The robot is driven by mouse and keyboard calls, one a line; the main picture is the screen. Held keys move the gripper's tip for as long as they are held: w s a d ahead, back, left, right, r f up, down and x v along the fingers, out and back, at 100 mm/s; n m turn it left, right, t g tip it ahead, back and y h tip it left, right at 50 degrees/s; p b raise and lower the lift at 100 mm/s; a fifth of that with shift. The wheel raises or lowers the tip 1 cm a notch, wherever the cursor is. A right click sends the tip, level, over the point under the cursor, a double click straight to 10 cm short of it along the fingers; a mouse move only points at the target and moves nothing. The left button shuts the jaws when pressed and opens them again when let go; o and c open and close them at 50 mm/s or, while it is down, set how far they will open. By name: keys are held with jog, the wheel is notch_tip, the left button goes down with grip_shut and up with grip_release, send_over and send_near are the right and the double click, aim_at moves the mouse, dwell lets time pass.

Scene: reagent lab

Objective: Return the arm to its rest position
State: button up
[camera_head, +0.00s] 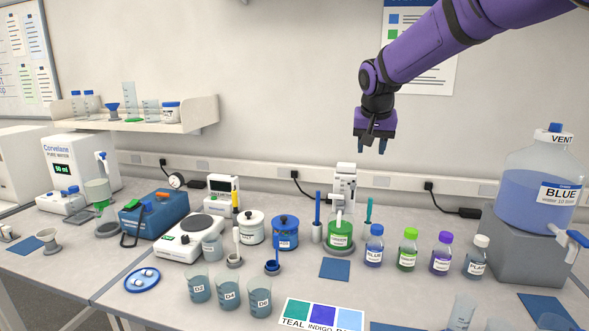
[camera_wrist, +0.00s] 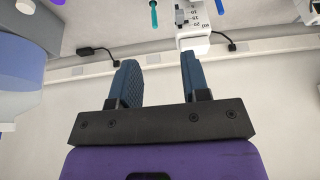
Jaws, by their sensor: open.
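My purple arm reaches in from the upper right in the head view. My gripper (camera_head: 372,146) hangs in the air in front of the wall, above the back of the bench, pointing down. In the wrist view my gripper (camera_wrist: 157,82) shows two blue-grey fingers apart with nothing between them. It touches nothing. The white dispenser device (camera_head: 343,185) stands on the bench below it and also shows at the top of the wrist view (camera_wrist: 192,22).
A shelf (camera_head: 205,118) with glassware is on the wall at left. A large blue carboy (camera_head: 535,190) stands on a grey block (camera_head: 520,245) at right. Bottles, jars and beakers crowd the bench, including a blue-labelled bottle (camera_head: 374,248). The air around my gripper is clear.

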jog(key=s+d+r+n, duration=0.1)
jog(key=s+d+r, duration=0.15)
jog(key=s, duration=0.85)
jog(key=s+d+r+n, duration=0.1)
jog(key=s+d+r, duration=0.15)
jog(key=s, duration=0.85)
jog(key=s+f, duration=0.3)
jog(key=s, duration=0.5)
jog(key=s+d+f+n+t+y, duration=0.1)
jog(key=s+f, duration=0.2)
jog(key=s, duration=0.6)
jog(key=shift+s+d, duration=0.2)
jog(key=shift+s, duration=0.05)
